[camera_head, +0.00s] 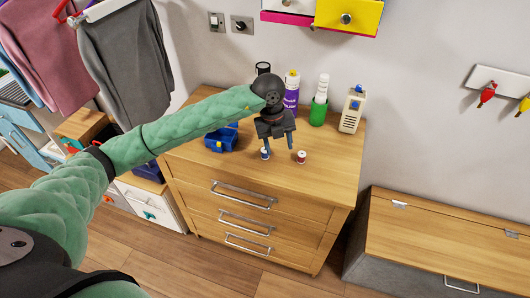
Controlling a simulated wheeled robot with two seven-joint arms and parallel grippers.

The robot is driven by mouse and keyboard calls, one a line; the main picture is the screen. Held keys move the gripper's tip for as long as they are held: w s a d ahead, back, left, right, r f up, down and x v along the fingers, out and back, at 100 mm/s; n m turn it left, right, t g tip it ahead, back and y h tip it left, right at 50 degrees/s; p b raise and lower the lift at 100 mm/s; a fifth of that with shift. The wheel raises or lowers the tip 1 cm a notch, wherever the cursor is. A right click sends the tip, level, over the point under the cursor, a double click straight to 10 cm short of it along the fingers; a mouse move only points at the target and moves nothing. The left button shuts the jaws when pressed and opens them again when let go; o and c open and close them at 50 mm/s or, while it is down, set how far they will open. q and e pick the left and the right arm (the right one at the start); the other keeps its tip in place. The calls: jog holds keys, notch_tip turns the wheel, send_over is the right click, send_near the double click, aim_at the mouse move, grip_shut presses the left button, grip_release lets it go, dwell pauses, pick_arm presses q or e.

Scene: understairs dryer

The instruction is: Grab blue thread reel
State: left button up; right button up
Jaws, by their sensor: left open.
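The blue thread reel (265,155) is small and stands on the wooden dresser top (330,150), near its front edge. A red thread reel (301,157) stands a short way to its right. My left gripper (278,146) points down above the dresser with its fingers apart. Its left finger appears just over or behind the blue reel and partly overlaps it in the picture; I cannot tell whether they touch. Nothing shows between the fingers. My right gripper is out of view.
A blue container (221,138) sits left of the gripper. A purple bottle (291,93), a green cup (319,113) and a cream device (352,110) stand along the back. A yellow drawer box (348,16) hangs above. The dresser's front right top is clear.

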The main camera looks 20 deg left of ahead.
aim_at(265, 153)
pick_arm(q)
jog(key=a, duration=0.1)
jog(key=w+a+y, duration=0.1)
jog(key=a+r+y, duration=0.1)
jog(key=a, duration=0.1)
jog(key=shift+w+n, duration=0.2)
jog(key=shift+n, duration=0.2)
jog(key=shift+a+f, duration=0.1)
jog(key=shift+a, duration=0.15)
jog(key=shift+w+f+p, duration=0.1)
jog(key=shift+f+p, duration=0.55)
jog(key=shift+f, duration=0.55)
jog(key=f+p, duration=0.2)
jog(key=f, duration=0.1)
jog(key=shift+w+a+f+p, duration=0.25)
jog(key=shift+w+f+p, duration=0.05)
jog(key=shift+f+p, duration=0.1)
jog(key=shift+f, duration=0.65)
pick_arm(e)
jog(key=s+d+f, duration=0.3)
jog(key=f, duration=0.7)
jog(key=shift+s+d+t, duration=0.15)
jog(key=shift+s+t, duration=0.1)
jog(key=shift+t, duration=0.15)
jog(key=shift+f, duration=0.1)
pick_arm(q)
jog(key=c, duration=1)
jog(key=shift+c, duration=0.2)
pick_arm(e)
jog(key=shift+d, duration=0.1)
